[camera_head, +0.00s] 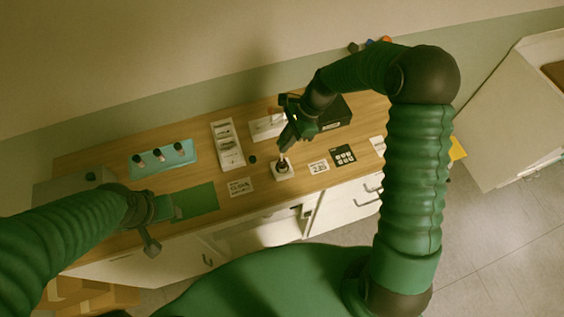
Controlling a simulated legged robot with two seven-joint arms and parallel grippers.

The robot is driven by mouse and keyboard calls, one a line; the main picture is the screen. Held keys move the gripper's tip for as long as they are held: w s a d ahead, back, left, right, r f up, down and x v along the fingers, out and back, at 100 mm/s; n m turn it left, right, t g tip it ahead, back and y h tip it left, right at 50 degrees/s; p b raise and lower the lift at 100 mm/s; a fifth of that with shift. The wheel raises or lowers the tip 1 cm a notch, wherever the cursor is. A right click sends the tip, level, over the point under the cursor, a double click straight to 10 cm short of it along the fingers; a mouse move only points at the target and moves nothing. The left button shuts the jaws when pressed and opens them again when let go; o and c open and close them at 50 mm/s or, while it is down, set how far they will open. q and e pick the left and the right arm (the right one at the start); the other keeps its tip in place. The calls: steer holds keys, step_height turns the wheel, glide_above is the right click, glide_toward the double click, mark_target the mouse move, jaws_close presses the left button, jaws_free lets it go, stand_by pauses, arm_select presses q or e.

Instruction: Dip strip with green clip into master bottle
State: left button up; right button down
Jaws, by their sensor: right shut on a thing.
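My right gripper (286,145) reaches down from the back right over the front middle of the wooden counter. It is shut on a thin pale strip (282,157), of which only a short piece shows. The gripper hides the rest, and I cannot make out a green clip. Straight below stands a small dark bottle (283,167) on a white square base (284,174), seemingly the master bottle. The strip's lower end is at the bottle's mouth; I cannot tell whether it is inside. My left gripper (152,232) is at the counter's front left, its jaws unclear.
A teal rack (160,165) with several dark-topped bottles stands at the back left. A white tray (228,145), green mat (196,201), printed cards (240,187) and black card (343,155) lie around. A black box (335,112) stands behind my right gripper.

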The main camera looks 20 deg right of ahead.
stand_by(0.6)
steer(key=shift+f+b, duration=0.85)
steer(key=shift+f, duration=1.2)
stand_by(0.4)
step_height(320, 180, up, 9)
steer(key=p, duration=0.7)
steer(key=shift+f, duration=0.2)
steer(key=shift+s, duration=0.1)
steer(key=shift+f, duration=0.1)
